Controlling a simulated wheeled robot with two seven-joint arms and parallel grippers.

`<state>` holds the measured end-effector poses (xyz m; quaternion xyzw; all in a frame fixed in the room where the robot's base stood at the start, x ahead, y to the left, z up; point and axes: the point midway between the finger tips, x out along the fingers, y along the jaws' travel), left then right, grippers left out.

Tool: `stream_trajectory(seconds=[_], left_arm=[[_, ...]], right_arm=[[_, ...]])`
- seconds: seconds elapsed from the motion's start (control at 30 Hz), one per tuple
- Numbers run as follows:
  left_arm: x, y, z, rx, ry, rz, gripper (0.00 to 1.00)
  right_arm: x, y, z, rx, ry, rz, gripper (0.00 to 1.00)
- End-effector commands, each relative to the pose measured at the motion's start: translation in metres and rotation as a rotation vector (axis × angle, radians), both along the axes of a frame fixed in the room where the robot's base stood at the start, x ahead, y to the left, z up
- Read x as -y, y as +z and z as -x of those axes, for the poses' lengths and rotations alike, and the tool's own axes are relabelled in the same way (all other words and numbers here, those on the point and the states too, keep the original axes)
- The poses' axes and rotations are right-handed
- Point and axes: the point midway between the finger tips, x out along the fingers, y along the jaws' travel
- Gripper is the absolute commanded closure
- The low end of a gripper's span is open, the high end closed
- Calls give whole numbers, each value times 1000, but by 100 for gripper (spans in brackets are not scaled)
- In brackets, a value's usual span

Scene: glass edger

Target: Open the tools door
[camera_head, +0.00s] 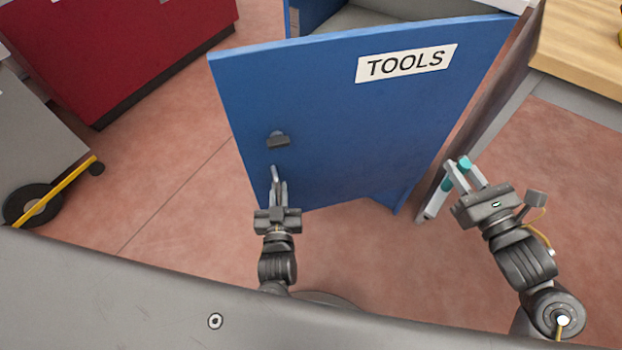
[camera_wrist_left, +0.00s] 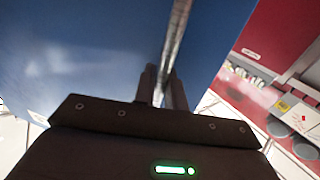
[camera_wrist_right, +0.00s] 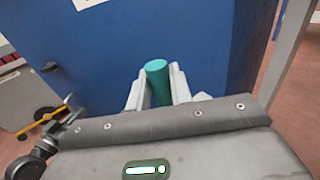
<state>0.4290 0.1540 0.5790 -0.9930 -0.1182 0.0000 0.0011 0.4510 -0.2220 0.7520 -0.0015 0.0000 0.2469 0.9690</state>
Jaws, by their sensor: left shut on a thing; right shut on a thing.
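The blue tools door (camera_head: 340,110) with its white TOOLS label stands in the middle of the head view, swung out at an angle from the cabinet. A dark latch (camera_head: 278,141) sits on its left part. My left gripper (camera_head: 278,188) is at the door's lower left, shut on a slim metal handle bar (camera_head: 274,173); the bar also runs up between its fingers in the left wrist view (camera_wrist_left: 176,45). My right gripper (camera_head: 467,172) is right of the door, shut on a teal cylinder (camera_wrist_right: 158,82), in front of the door's blue face in the right wrist view.
A red cabinet (camera_head: 120,50) stands at the back left. A grey cart (camera_head: 35,130) with a black wheel and yellow bar is at the left. A wooden-topped bench (camera_head: 580,45) is at the upper right. Reddish floor (camera_head: 180,180) is clear left of the door.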

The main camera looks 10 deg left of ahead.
Motion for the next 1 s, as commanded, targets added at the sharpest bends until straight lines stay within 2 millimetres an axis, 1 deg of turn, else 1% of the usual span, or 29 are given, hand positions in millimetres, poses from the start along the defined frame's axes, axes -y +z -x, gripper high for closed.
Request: stream_trajectory(seconds=[0.27, 0.3, 0.4, 0.67, 0.73, 0.87, 1.0], left_arm=[[0, 0, 0, 0, 0, 0, 100], [0, 0, 0, 0, 0, 0, 84], [0, 0, 0, 0, 0, 0, 71], [0, 0, 0, -1, 0, 0, 71], [1, -1, 4, -1, -1, 0, 71], [5, -1, 20, -5, -1, 1, 71], [11, -1, 43, -4, 0, 2, 71]], right_arm=[[0, 0, 0, 1, 0, 0, 93], [0, 0, 0, 1, 0, 0, 93], [0, 0, 0, 1, 0, 0, 93], [0, 0, 0, 1, 1, 0, 93], [0, 1, 0, 1, 1, 0, 93], [0, 2, 0, 1, 0, 0, 93], [0, 4, 0, 1, 0, 0, 93]])
